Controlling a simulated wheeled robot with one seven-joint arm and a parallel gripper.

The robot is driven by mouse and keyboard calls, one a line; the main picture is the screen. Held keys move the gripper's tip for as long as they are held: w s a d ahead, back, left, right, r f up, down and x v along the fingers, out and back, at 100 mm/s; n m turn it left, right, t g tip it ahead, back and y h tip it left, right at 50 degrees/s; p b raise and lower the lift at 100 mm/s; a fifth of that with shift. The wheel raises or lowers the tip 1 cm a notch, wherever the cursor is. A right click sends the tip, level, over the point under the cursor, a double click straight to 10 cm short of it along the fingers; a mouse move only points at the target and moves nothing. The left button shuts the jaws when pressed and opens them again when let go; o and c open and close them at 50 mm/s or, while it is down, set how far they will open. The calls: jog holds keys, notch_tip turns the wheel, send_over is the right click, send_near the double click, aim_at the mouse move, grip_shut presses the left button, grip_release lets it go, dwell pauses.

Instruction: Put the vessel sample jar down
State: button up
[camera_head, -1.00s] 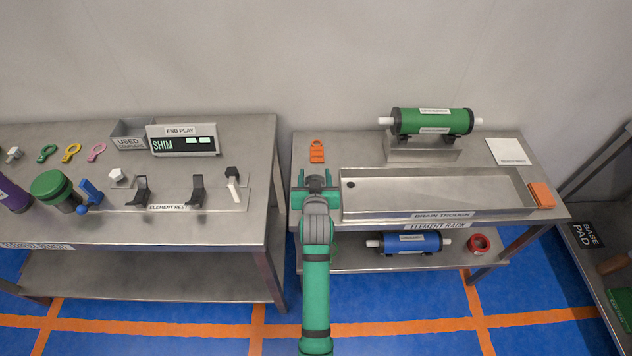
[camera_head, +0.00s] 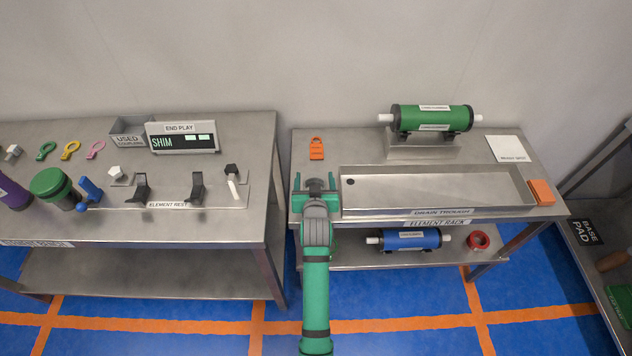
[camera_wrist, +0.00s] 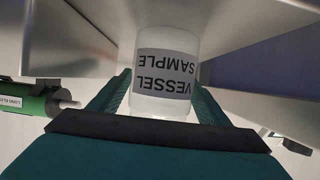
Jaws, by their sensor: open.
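The vessel sample jar (camera_wrist: 165,75) is a pale, whitish cylinder with a grey label reading "VESSEL SAMPLE", upside down in the wrist view. It stands between the two green fingers of my gripper (camera_wrist: 163,100), which are open on either side of it. My gripper also shows in the head view (camera_head: 316,184), over the left end of the right-hand bench (camera_head: 350,147), just left of the drain trough (camera_head: 440,205). The jar cannot be made out in the head view, where my gripper and wrist cover that spot. Whether its base touches the bench is not clear.
A green cylinder (camera_head: 432,118) rests on a stand at the back, and an orange block (camera_head: 541,192) sits at the right. A white "weigh spot" (camera_head: 507,149) is back right. A gap separates the left bench (camera_head: 240,150).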

jog(key=v, duration=1.2)
jog(key=s+f, duration=0.3)
jog(key=s, duration=0.6)
jog(key=s+f, duration=0.3)
jog(key=s, duration=0.6)
jog(key=s+r+t, duration=0.1)
jog(key=s+r, duration=0.2)
jog(key=s, duration=0.7)
jog(key=s+r, duration=0.3)
jog(key=s, duration=0.7)
jog(key=shift+a+r+t, duration=0.35)
jog(key=shift+a+t, duration=0.05)
